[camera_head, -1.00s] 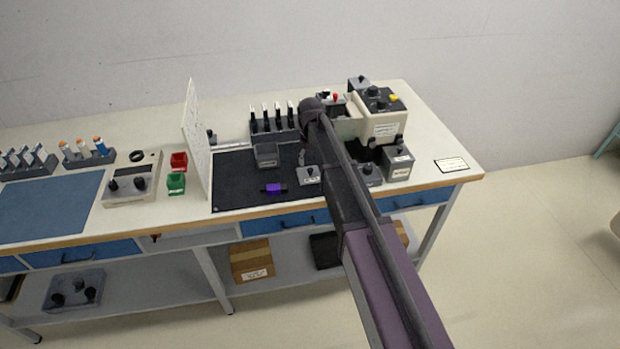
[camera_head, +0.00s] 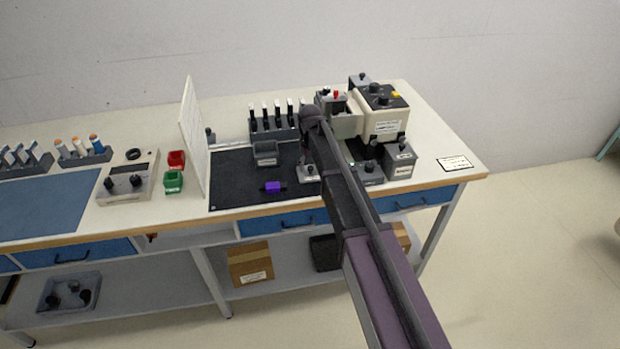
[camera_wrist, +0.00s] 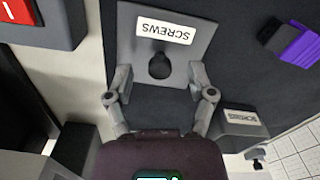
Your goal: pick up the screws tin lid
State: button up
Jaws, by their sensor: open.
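The screws tin lid (camera_wrist: 136,52) is a flat grey square plate with a dark round knob and a white SCREWS label. It lies on the dark mat, and in the head view it (camera_head: 308,174) is near the mat's right side. My gripper (camera_wrist: 160,77) is open, with one finger on each side of the knob and a gap to it. Whether the fingertips touch the plate is unclear. A grey tin (camera_wrist: 243,122) with a SCREWS label stands at the lower right of the wrist view. In the head view my arm hides most of the gripper.
A purple and black object (camera_head: 273,187) lies on the mat left of the lid. Grey boxes with knobs (camera_head: 398,160) and a cream machine (camera_head: 383,113) crowd the right. A rack (camera_head: 274,122) stands behind, a white upright panel (camera_head: 194,135) left. The mat's front left is clear.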

jog(key=shift+f+b, duration=0.5)
jog(key=shift+f, duration=0.3)
grip_shut()
